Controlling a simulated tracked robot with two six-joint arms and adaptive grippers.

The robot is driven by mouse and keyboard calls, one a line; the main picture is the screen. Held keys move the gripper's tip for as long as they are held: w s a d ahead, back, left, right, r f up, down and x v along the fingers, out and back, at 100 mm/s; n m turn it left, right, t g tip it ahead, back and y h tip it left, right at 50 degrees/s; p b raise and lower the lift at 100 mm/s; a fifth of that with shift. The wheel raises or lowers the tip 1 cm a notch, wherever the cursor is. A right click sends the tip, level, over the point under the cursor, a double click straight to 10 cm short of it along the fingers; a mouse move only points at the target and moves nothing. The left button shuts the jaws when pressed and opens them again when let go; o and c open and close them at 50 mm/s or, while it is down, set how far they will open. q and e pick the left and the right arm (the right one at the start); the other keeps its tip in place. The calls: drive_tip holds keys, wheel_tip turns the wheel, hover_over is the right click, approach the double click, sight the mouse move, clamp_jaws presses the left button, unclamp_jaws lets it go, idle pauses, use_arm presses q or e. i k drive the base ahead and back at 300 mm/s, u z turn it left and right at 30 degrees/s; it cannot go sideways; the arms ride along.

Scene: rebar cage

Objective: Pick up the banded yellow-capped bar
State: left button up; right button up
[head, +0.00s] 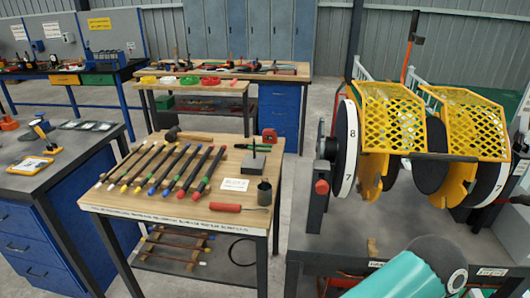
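Several dark bars lie side by side on a wooden-topped table (140,203) in the head view, slanting from near left to far right. Their ends carry coloured caps, among them white, red, yellow, blue and green. Whether that bar is banded is too small to tell. Neither gripper is in view. A teal and black link of my arm (415,272) shows at the bottom right.
A hammer (188,137), a grey block (234,184), a dark cup (264,192) and a red-handled tool (237,208) share the tabletop. A large machine with yellow mesh guards (393,113) stands to the right. A blue cabinet bench (45,235) stands to the left.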

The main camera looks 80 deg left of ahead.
sight(137, 190)
drive_tip(key=u, duration=0.3)
drive_tip(key=k, duration=1.05)
drive_tip(key=u, duration=0.2)
drive_tip(key=i, duration=0.15)
drive_tip(key=u, duration=3)
drive_tip(key=i, duration=1.05)
drive_tip(key=z, duration=0.45)
